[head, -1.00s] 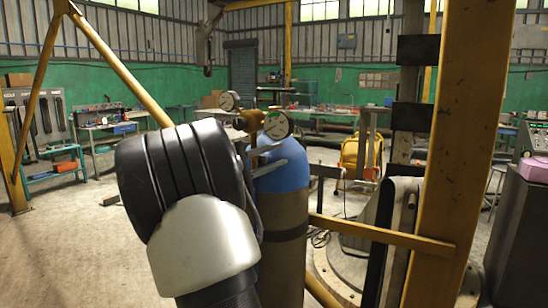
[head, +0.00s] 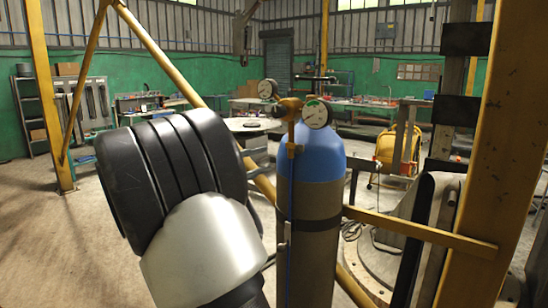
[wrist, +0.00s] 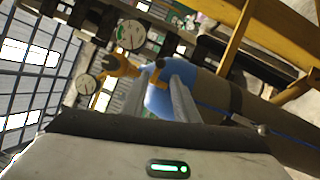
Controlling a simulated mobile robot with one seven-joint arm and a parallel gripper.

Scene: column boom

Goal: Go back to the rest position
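My gripper shows in the wrist view (wrist: 157,78) with its two grey fingers apart and nothing visible between them. The cylinder stands upright, with a blue shoulder and a grey-brown body. A brass regulator (head: 291,110) with two round gauges sits at its top. In the wrist view the cylinder (wrist: 222,97) lies beyond the fingers; I cannot tell the exact distance.
A yellow column (head: 500,150) stands close at the right, with a yellow crossbar (head: 420,232) running behind the cylinder. A yellow diagonal brace (head: 160,50) passes behind my arm. Benches (head: 370,108) line the green back wall. The floor at the left (head: 60,250) is clear.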

